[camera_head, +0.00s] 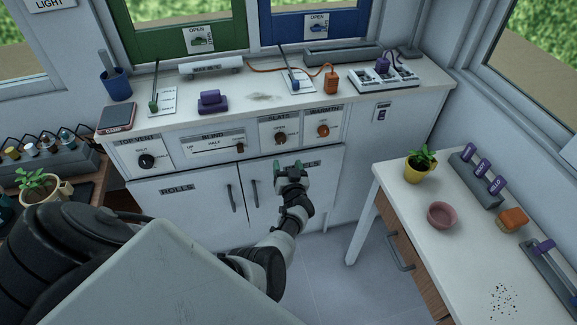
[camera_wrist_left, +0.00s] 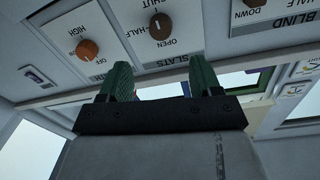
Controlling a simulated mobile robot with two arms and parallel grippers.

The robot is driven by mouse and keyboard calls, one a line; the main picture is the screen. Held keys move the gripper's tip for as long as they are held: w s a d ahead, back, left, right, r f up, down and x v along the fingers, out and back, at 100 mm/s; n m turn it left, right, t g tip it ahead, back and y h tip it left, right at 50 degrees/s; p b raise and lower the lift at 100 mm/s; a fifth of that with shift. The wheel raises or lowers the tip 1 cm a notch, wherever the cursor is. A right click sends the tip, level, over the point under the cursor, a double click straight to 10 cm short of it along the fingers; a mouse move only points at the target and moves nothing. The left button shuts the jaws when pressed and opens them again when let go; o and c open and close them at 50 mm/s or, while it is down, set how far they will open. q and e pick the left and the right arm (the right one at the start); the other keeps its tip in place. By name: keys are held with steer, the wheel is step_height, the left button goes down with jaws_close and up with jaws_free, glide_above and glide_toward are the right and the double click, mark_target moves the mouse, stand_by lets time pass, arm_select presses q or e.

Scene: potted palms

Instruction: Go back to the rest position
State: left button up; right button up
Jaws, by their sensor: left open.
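My left gripper (camera_head: 289,165) is raised in front of the white cabinet (camera_head: 180,209), below the slats and warmth knobs. Its green-padded fingers are apart with nothing between them, and they also show spread in the left wrist view (camera_wrist_left: 160,80). The slats knob (camera_head: 280,139) and the warmth knob (camera_head: 323,131) are on the panel above it; the wrist view shows the slats knob (camera_wrist_left: 160,26) and another orange knob (camera_wrist_left: 88,49) beyond the fingers. My right gripper is not in view.
The white counter (camera_head: 245,118) carries a purple block (camera_head: 212,101), an orange plug (camera_head: 331,82) and a socket strip (camera_head: 383,77).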

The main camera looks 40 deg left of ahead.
arm_select(q)
steer(key=s+d+f+m+g+h, duration=0.1)
steer(key=s+d+f+m+h, duration=0.35)
steer(key=s+f, duration=0.55)
steer(key=s+d+f+m+g+h, duration=0.25)
steer(key=s+d+f+h, duration=0.35)
steer(key=s+f, duration=0.45)
steer(key=s+d+f+g, duration=0.1)
steer(key=s+f, duration=0.3)
steer(key=s, duration=0.6)
steer(key=s+d+f+m+g+h, duration=0.1)
steer(key=s+d+f+g, duration=0.1)
steer(key=s, duration=0.8)
steer(key=s+d+f+m+g+h, duration=0.1)
steer(key=s+f+g, duration=0.4)
steer(key=s, duration=0.5)
steer(key=shift+s+d+f, duration=0.2)
steer(key=shift+s+f, duration=0.1)
steer(key=shift+f, duration=0.05)
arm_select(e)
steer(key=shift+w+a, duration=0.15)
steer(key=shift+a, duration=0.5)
